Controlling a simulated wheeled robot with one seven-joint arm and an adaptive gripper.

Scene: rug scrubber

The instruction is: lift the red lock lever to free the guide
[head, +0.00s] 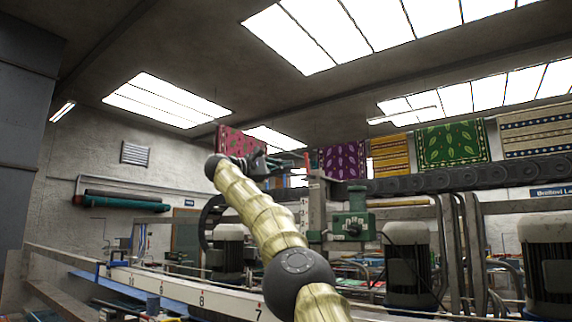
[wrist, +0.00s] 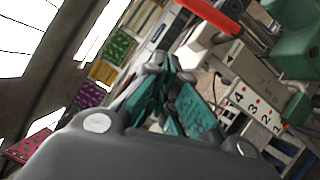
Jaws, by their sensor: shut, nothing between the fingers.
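The red lock lever (wrist: 212,14) shows at the top of the wrist view as an orange-red bar running off the upper edge. In the head view it is a thin red upright strip (head: 307,161) above a grey post (head: 317,205). My gripper (wrist: 158,64), with teal finger pads, is shut and empty. Its tips are left of and below the lever in the wrist view, with a gap in the picture. In the head view my gripper (head: 285,161) is just left of the lever. I cannot tell their distance in depth. The pale guide block (wrist: 222,58) carries an arrow mark beneath the lever.
A white numbered scale rail (head: 185,293) crosses the lower left. A green housing (head: 352,222) stands right of the post. A dark chain-like beam (head: 450,180) runs behind at the right. Grey motors (head: 410,262) stand below it. Rugs (head: 452,145) hang behind.

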